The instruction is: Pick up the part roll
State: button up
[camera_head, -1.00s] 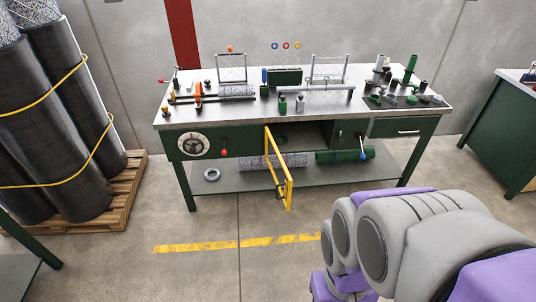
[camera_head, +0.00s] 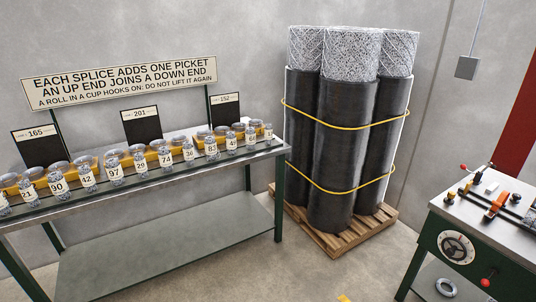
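Several small grey mesh rolls with white number tags stand in a row along the front of the left table, among them the rolls tagged 90 (camera_head: 58,188), 97 (camera_head: 115,173), 74 (camera_head: 165,156) and 83 (camera_head: 212,149). More small rolls sit behind them at yellow holders (camera_head: 130,159). Three dark boards read 165 (camera_head: 38,147), 201 (camera_head: 141,125) and 152 (camera_head: 226,110). I cannot tell which roll is the part roll. My gripper is not in view.
A sign (camera_head: 122,82) above the left table (camera_head: 160,232) says a roll in a cup hooks on and is not to be lifted again. Tall strapped rolls stand on a wooden pallet (camera_head: 330,240). A green workbench (camera_head: 428,238) stands at right.

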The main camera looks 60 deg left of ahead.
aim_at(211, 150)
jog(key=u, duration=2.15)
jog(key=i, duration=0.8)
jog(key=i+z, duration=0.1)
jog(key=i, duration=0.65)
jog(key=i+j, duration=0.15)
jog(key=i, duration=0.65)
jog(key=i+z, duration=0.15)
jog(key=i, duration=0.65)
jog(key=j, duration=0.05)
